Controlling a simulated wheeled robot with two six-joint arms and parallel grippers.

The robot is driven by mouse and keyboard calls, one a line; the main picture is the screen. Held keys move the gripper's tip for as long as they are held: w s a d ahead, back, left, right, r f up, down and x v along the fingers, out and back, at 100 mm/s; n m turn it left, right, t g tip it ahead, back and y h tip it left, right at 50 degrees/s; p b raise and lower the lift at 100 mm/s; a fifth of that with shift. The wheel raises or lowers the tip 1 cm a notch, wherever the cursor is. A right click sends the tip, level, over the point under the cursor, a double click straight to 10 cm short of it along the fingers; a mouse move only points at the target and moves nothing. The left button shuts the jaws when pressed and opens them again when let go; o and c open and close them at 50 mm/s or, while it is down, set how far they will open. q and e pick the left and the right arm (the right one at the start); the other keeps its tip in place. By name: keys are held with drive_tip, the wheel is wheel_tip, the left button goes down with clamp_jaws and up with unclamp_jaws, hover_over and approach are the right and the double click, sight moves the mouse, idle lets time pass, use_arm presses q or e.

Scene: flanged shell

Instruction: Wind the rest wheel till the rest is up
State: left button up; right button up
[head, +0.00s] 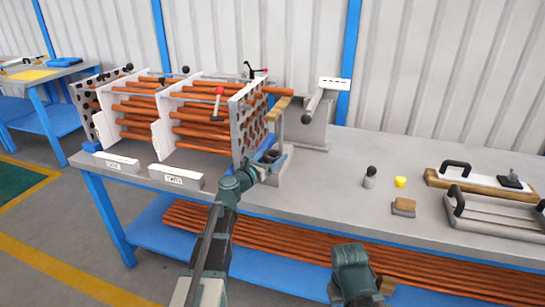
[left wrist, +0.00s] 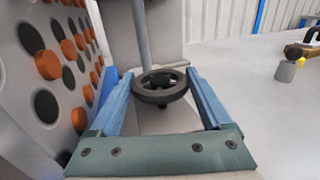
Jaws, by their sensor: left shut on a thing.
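The dark rest wheel (left wrist: 160,87) lies flat, its spoked rim between the two blue fingers of my left gripper (left wrist: 160,76). The gripper is shut on the rim from both sides. In the head view, my left gripper (head: 272,160) covers most of the wheel beside the tube plate. A grey post (left wrist: 142,35) rises behind the wheel. The rest (head: 283,103), a tan block, tops it near the ends of the upper tubes. Teal parts of my right arm (head: 355,272) show low in the head view; its fingers cannot be made out.
The perforated tube plate (head: 243,125) of the orange tube bundle stands close left of the left gripper. A grey stand (head: 312,130) is behind. A black-topped cylinder (head: 370,177), a yellow piece (head: 400,181) and handled plates (head: 495,212) lie right. The bench middle (head: 335,190) is clear.

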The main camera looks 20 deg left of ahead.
use_arm(q)
drive_tip(key=o, duration=1.2)
drive_tip(key=v, duration=1.4)
